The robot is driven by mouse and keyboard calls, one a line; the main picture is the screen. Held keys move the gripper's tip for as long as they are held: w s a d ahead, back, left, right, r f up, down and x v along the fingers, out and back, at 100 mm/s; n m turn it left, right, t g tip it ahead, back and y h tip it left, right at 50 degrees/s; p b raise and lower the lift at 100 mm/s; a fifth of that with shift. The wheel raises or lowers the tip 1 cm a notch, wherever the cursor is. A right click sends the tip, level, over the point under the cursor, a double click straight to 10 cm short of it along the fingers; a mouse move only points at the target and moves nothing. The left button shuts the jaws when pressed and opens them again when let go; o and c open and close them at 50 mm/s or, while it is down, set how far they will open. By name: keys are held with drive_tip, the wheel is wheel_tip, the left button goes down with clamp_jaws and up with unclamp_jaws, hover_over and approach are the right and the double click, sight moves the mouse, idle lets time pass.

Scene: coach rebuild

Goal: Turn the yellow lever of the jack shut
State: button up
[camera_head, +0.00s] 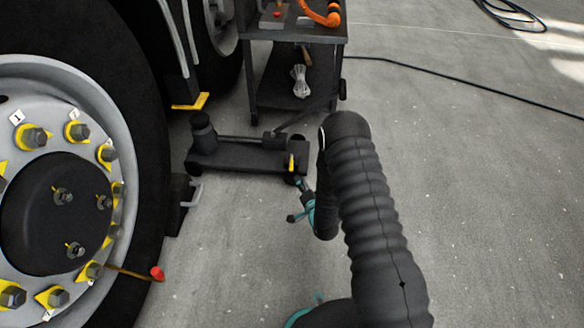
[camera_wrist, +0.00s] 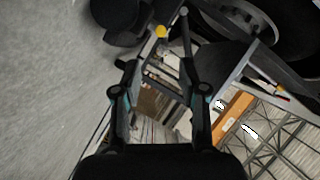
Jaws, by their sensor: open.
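The dark floor jack (camera_head: 235,155) lies on the concrete beside the truck wheel. Its small yellow lever (camera_head: 291,163) stands near upright at the jack's right end. In the wrist view the yellow lever (camera_wrist: 160,31) shows as a round yellow tip, just beyond the fingers and between their lines. My gripper (camera_head: 301,187) is just below and right of the lever in the head view, partly hidden by my arm. In the wrist view my gripper (camera_wrist: 157,68) has its fingers apart with nothing between them. I cannot tell whether a finger touches the jack.
The truck wheel (camera_head: 70,190) with yellow nut markers fills the left. A dark tool cart (camera_head: 295,70) stands behind the jack, with an orange tool (camera_head: 322,15) on top. A black cable (camera_head: 450,78) crosses the floor.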

sight(291, 163)
drive_tip(key=b+x, duration=0.1)
drive_tip(key=x, duration=1.2)
drive_tip(key=shift+a+b, duration=0.15)
drive_tip(key=shift+b, duration=0.2)
